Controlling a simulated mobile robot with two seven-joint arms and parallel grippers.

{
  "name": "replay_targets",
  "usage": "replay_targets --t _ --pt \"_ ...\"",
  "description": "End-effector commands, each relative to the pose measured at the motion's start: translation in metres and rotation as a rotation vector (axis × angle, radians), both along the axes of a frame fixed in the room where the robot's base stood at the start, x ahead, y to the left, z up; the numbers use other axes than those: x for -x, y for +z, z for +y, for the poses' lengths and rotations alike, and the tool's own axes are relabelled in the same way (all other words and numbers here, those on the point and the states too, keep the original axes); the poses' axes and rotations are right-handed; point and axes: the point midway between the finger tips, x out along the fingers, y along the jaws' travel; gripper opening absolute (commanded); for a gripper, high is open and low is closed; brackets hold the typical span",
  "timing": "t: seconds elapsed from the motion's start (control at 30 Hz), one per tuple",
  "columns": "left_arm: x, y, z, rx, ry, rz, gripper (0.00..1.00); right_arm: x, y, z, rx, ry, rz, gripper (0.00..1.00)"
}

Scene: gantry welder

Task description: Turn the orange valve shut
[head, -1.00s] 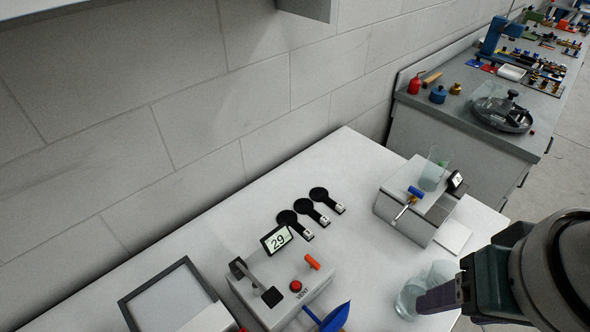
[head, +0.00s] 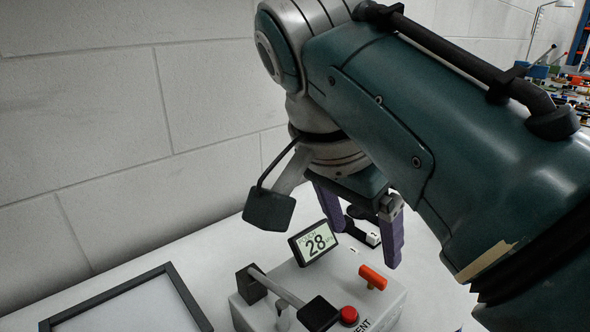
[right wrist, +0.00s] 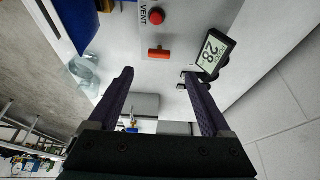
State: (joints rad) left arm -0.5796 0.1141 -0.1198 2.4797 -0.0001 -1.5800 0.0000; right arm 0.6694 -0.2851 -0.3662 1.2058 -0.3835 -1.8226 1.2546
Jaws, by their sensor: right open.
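The orange valve (head: 372,278) is a short bar handle on top of a light grey box (head: 392,300), beside the red button. In the right wrist view the valve (right wrist: 159,54) lies ahead, between the directions of the two fingers. My right gripper (head: 362,240) has purple fingers, spread apart and empty, above and behind the valve. It also shows in the right wrist view (right wrist: 162,98), clear of the valve. My left gripper is not in view.
The box carries a display reading 28 (head: 316,243), a red button (head: 348,315) marked VENT and a black lever (head: 285,288). A black frame (head: 120,296) lies left. A blue object (right wrist: 74,18) and a clear beaker (right wrist: 84,68) stand near the box.

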Motion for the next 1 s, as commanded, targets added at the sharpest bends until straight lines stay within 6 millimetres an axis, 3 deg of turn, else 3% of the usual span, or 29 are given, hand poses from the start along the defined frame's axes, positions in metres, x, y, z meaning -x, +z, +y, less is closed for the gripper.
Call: replay_targets --t 0.4,0.83,1.0 --pt "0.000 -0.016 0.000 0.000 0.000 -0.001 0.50 -0.017 -0.070 -0.023 0.001 0.001 0.003 0.82" --pt "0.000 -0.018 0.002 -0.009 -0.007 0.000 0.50 -0.019 -0.080 -0.027 -0.002 0.001 0.002 0.82" --pt "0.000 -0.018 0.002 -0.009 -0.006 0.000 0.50 -0.019 -0.080 -0.027 -0.002 0.001 0.002 0.63"
